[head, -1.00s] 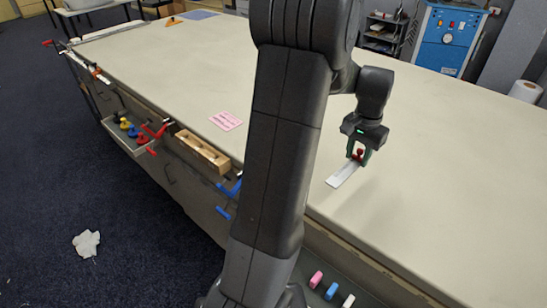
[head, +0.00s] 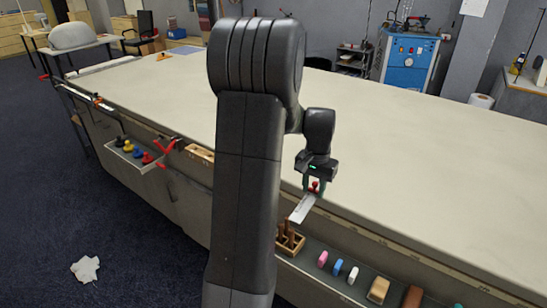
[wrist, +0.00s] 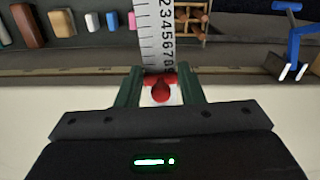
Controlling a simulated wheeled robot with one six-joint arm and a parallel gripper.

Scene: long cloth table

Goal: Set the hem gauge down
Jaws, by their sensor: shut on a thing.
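The hem gauge (head: 301,210) is a flat white ruler with a red knob. My gripper (head: 314,187) is shut on it at the knob end, at the table's front edge. In the wrist view the red knob sits between the two green fingers of my gripper (wrist: 160,88). The ruler's numbered strip (wrist: 154,35) runs away from the fingers, out past the table edge and over the side shelf. I cannot tell how high it is above the table.
The cloth table (head: 420,150) is broad and mostly clear. Along its front side a shelf holds a wooden rack (head: 290,240), pink, blue and white pieces (head: 338,267) and brown blocks (head: 378,290). A blue clamp (wrist: 295,40) is at right in the wrist view.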

